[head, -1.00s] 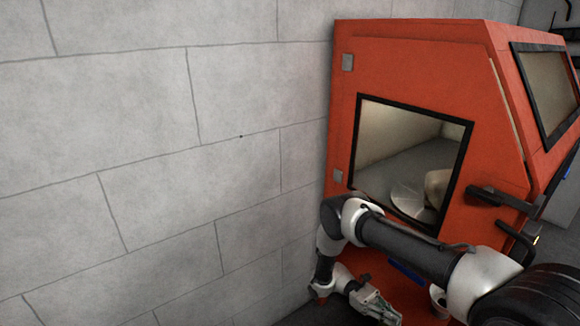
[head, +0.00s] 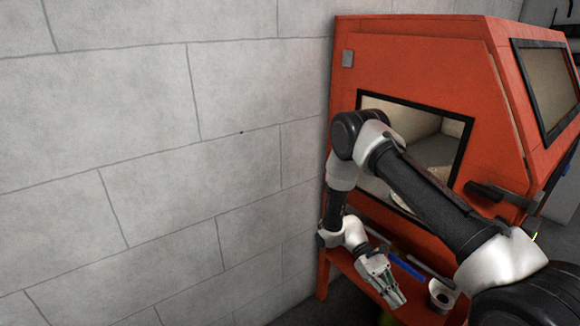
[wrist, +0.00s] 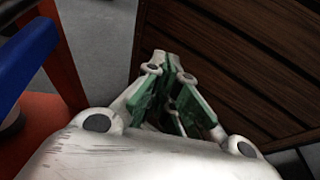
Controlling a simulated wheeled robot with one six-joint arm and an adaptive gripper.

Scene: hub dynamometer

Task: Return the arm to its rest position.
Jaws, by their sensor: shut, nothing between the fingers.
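My gripper (head: 392,294) is at the lower end of my bent arm in the head view, pointing down and to the right. It hangs in front of the orange machine, close to its lower shelf. In the wrist view my gripper (wrist: 175,85) shows its green-padded fingers together, with nothing between them. My arm's elbow is raised in front of the machine's window and hides part of it.
The orange machine (head: 420,60) has a dark-framed window and a black handle (head: 500,196). A blue item (head: 407,264) and a metal ring-shaped part (head: 441,294) are by its lower shelf. A grey block wall (head: 150,150) stands left. Brown wooden slats (wrist: 235,60) show in the wrist view.

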